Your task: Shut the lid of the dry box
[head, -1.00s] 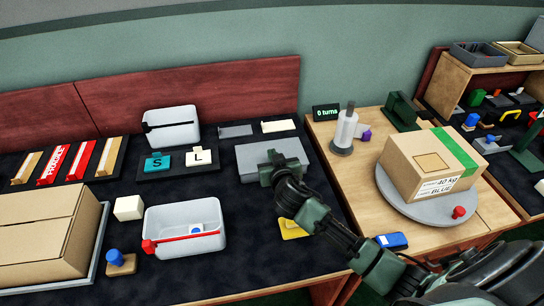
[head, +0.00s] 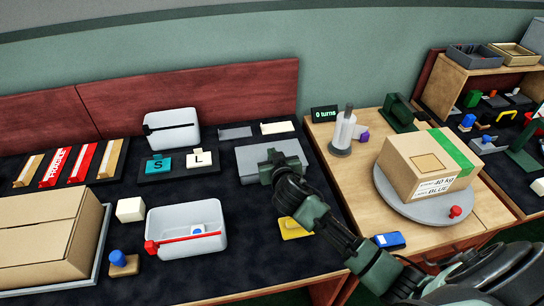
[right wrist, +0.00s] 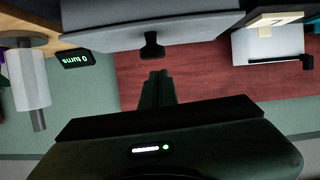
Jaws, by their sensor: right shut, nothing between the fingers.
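A grey, flat-topped slab (head: 247,162), which looks like the dry box's lid, lies on the dark table left of the wooden stand. My right gripper (head: 282,165) is over its right part and hides some of it. In the right wrist view the grey panel (right wrist: 205,28) fills the top middle, with a black knob or latch (right wrist: 152,45) at its edge. My right gripper (right wrist: 157,76) also shows there, fingers together and empty, with a gap in the picture between fingertips and knob. I cannot tell how far the lid stands open. My left gripper is not in view.
A white bin with a red bar (head: 160,217) stands left of the gripper, and a white tub (head: 172,129) behind. To the right are a grey-white bottle (head: 345,130) and a cardboard box (head: 405,170) on a round turntable (head: 400,208). A red backboard (head: 180,95) stands behind.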

